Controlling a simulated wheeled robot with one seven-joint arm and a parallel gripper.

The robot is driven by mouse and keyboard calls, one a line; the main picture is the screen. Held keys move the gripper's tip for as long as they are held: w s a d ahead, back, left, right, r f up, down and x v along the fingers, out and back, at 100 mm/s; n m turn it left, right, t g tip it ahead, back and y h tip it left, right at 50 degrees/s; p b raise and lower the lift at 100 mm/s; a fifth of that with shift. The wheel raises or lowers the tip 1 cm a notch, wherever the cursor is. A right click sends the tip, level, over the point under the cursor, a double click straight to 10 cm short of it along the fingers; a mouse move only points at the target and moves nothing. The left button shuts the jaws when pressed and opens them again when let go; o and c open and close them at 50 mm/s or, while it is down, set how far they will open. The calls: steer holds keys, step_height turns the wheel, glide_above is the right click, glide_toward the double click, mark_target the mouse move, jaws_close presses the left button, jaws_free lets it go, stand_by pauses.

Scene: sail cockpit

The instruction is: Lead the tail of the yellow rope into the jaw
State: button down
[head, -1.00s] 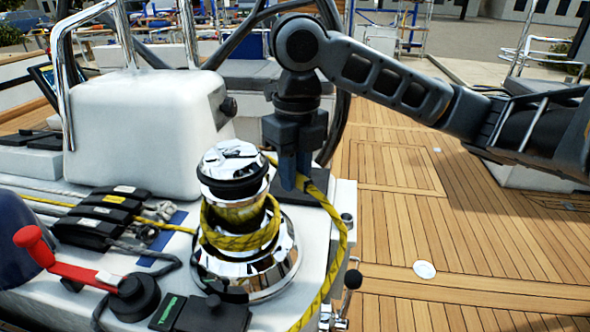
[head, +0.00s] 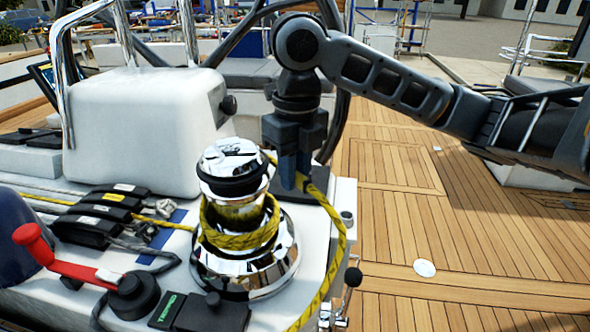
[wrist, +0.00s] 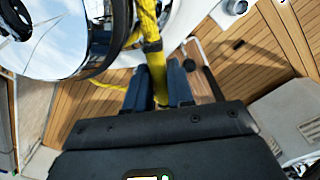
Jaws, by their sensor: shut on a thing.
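The yellow rope (head: 240,240) is wrapped around the chrome winch (head: 258,270) in the head view. Its tail (head: 334,255) runs from my gripper down the right side of the winch, past the edge of the white coaming. My gripper (head: 294,183) points down just behind and right of the winch top, its fingers shut on the rope. In the wrist view the rope (wrist: 146,30) passes between the two blue-grey fingers (wrist: 160,85). The jaw on the winch top (head: 230,150) cannot be made out clearly.
A red-handled lever (head: 65,265) and black rope clutches (head: 100,215) stand left of the winch. A white box (head: 145,130) with chrome rails stands behind. A black steering wheel rim (head: 338,100) is close behind my gripper. Open teak deck (head: 440,230) lies to the right.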

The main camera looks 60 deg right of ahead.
steer(key=shift+s+a+m+p, duration=0.15)
steer(key=shift+a+m+p, duration=0.15)
steer(key=shift+a+m, duration=0.3)
steer(key=shift+s+a+m+p, duration=0.15)
steer(key=shift+a+m+p, duration=0.15)
steer(key=shift+a+m, duration=0.3)
steer(key=shift+a+m+p, duration=0.7)
steer(key=shift+a+m, duration=0.55)
steer(key=shift+m, duration=0.15)
steer(key=shift+a, duration=0.1)
steer(key=shift+w+a+m+p, duration=0.15)
steer(key=shift+a+m+p, duration=0.35)
steer(key=shift+a+m, duration=0.15)
steer(key=shift+w+a+m+p, duration=0.15)
steer(key=shift+a+m+p, duration=0.35)
steer(key=shift+m, duration=0.15)
